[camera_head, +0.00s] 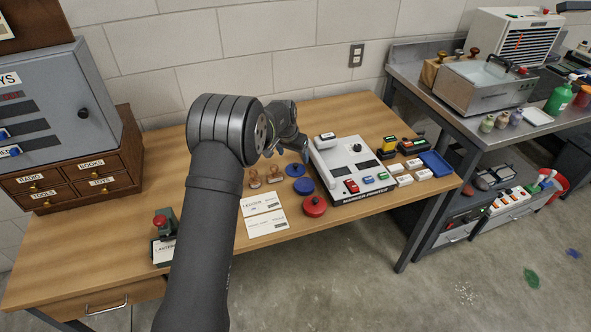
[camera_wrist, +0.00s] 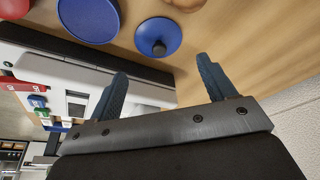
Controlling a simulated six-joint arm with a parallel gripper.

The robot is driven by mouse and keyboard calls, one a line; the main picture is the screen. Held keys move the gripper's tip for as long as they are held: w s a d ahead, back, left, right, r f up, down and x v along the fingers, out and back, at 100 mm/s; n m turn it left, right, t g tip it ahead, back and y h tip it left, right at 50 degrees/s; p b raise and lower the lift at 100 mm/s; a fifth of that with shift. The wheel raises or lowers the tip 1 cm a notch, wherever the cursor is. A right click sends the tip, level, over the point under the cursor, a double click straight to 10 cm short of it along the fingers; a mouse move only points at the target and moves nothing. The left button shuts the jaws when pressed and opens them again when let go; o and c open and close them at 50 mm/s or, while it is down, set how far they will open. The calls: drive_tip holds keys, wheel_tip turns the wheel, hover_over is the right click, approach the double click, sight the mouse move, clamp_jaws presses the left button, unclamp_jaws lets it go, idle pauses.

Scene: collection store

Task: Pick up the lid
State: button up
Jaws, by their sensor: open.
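The lid (camera_wrist: 160,32) is a round blue disc with a dark knob, lying on the wooden table in the wrist view. In the head view the lid (camera_head: 294,170) lies just left of the white machine. A round blue tin (camera_wrist: 88,18) sits beside it, and the tin (camera_head: 304,187) is nearer the front in the head view. My gripper (camera_wrist: 162,75) is open and empty, its two blue fingers apart with the lid beyond their tips. In the head view my gripper (camera_head: 304,154) is above the table near the lid, partly hidden by my arm.
A red tin (camera_head: 314,206) with a dark knob is in front. Wooden stamps (camera_head: 255,179) and paper cards (camera_head: 265,222) lie left of the tins.

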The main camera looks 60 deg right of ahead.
sight(295, 166)
drive_tip(key=shift+a+x, duration=0.15)
drive_tip(key=shift+x, duration=1.5)
drive_tip(key=shift+a+x, duration=0.1)
drive_tip(key=shift+x, duration=1.5)
drive_tip(key=shift+f, duration=0.1)
drive_tip(key=c, duration=1.2)
drive_tip(key=shift+s+a+f, duration=0.1)
drive_tip(key=shift+c, duration=0.6)
